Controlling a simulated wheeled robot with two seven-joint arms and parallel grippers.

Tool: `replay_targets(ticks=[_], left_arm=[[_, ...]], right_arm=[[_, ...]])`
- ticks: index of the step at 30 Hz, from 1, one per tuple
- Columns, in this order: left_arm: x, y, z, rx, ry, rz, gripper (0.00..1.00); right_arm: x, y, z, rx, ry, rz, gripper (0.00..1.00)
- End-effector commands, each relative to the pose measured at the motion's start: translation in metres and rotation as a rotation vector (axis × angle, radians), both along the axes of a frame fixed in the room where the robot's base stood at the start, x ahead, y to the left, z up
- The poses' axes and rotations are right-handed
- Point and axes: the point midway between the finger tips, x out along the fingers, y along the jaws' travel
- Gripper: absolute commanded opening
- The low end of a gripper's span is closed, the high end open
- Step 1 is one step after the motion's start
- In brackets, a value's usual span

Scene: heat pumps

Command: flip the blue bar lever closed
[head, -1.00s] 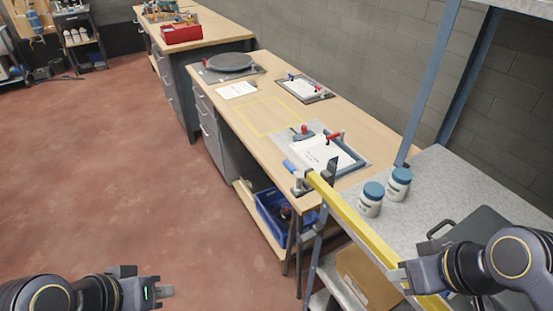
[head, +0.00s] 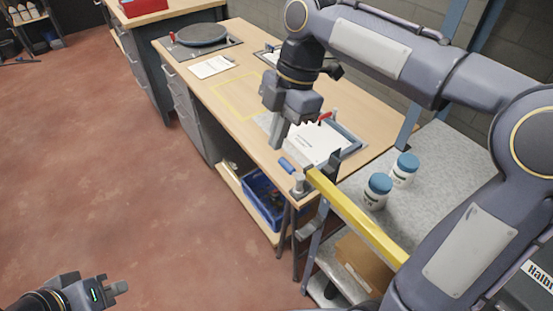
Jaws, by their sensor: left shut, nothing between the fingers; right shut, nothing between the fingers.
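The blue bar lever (head: 287,165) shows as a short blue grip at the bench's front edge, beside a small grey post (head: 298,184). My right gripper (head: 276,147) is shut and empty, pointing down just above and behind the blue grip in the picture. A small gap seems to separate them. My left gripper (head: 118,288) is shut and empty, low at the left over the floor, far from the bench.
A clamp fixture with white paper (head: 314,146) lies behind the lever, partly hidden by my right arm. Two blue-capped jars (head: 377,191) stand on the grey shelf (head: 437,150) at right. A blue crate (head: 262,197) sits under the bench. The floor at left is clear.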

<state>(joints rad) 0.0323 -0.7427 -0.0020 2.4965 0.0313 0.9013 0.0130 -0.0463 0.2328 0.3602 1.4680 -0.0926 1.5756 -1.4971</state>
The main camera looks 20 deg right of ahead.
Motion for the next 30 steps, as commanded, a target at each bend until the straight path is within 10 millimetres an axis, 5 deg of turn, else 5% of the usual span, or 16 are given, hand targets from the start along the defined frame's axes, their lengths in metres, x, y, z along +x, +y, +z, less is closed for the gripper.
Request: replay_targets(ticks=[8,22,30], left_arm=[[0.000,0.000,-0.001,0.000,0.000,0.000,0.00],[0.000,0.000,-0.002,0.000,0.000,0.000,0.00],[0.000,0.000,0.011,0.000,0.000,0.000,0.00]], right_arm=[[-0.001,0.002,-0.010,-0.001,0.003,-0.002,0.00],[-0.012,0.029,-0.098,-0.001,0.005,-0.003,0.00],[0.001,-0.004,-0.088,0.001,0.001,-0.007,0.00]])
